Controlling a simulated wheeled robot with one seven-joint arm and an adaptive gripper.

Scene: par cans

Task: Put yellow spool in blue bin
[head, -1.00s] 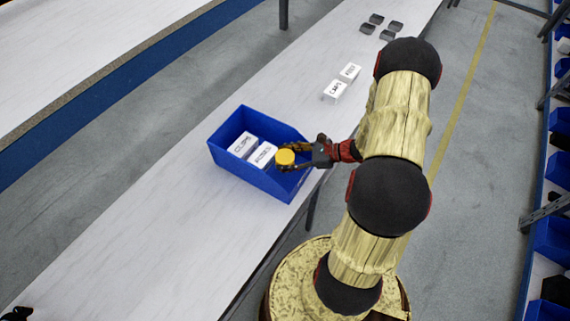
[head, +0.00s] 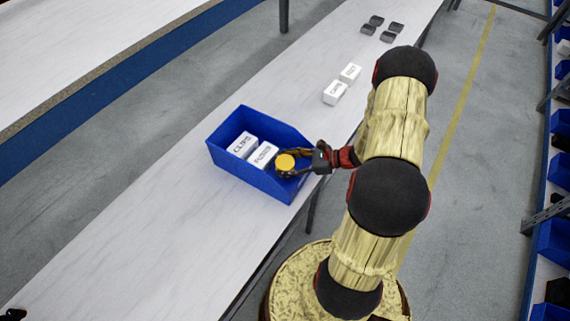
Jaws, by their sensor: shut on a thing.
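The yellow spool (head: 285,162) is held between the fingers of my gripper (head: 290,164), over the right part of the blue bin. My gripper is shut on the spool and reaches in from the right. The blue bin (head: 240,176) stands on the white table and is open at the top. Whether the spool touches the bin's floor cannot be told from this view.
Two white labelled boxes, one reading CLIPS (head: 242,145) and one beside it (head: 263,154), sit in the bin's left part. Two more white boxes (head: 335,92) and several dark grey pieces (head: 376,20) stand farther back on the table (head: 170,215).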

